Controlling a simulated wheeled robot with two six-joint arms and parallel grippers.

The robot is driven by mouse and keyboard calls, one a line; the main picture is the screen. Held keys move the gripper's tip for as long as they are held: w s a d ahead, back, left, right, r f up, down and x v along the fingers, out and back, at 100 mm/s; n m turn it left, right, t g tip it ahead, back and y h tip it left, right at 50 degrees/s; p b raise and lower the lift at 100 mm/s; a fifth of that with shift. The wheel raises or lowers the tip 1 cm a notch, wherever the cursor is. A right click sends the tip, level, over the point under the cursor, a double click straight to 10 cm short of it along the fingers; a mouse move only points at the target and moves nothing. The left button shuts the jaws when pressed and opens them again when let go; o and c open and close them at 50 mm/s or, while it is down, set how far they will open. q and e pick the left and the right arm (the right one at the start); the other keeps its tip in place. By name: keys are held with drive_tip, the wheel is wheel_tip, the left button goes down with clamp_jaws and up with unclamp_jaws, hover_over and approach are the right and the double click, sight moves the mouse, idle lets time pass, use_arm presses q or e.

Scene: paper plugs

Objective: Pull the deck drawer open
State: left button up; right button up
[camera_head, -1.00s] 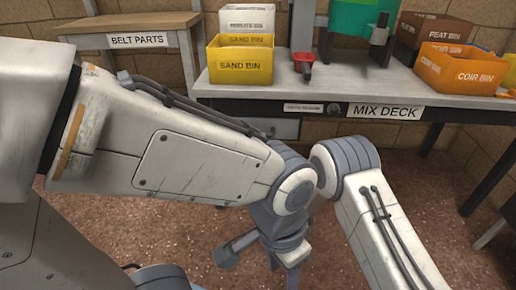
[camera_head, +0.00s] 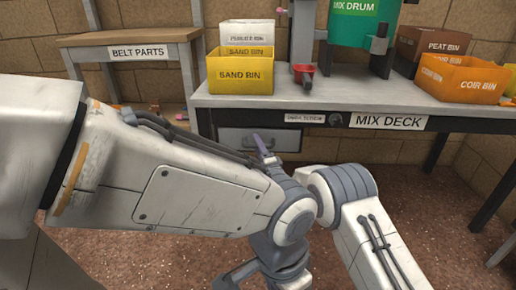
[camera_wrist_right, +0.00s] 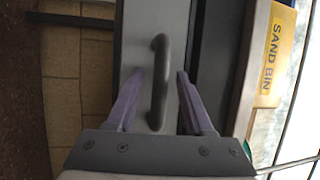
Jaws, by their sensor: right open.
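The deck drawer (camera_head: 290,139) is a grey front under the worktop, left of the MIX DECK label, and looks closed. Its dark bar handle (camera_wrist_right: 159,82) shows in the right wrist view. My right gripper (camera_wrist_right: 160,72) is open there, with one purple finger on each side of the handle. The fingers look apart from the handle; I cannot tell the depth exactly. In the head view my right gripper (camera_head: 263,145) shows only in part at the drawer front, the rest hidden behind my arm. My left gripper is not clearly in view.
A BELT PARTS table (camera_head: 130,40) stands at the left. Below the deck is open floor (camera_head: 400,185).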

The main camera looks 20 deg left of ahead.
clamp_jaws()
idle(1.4)
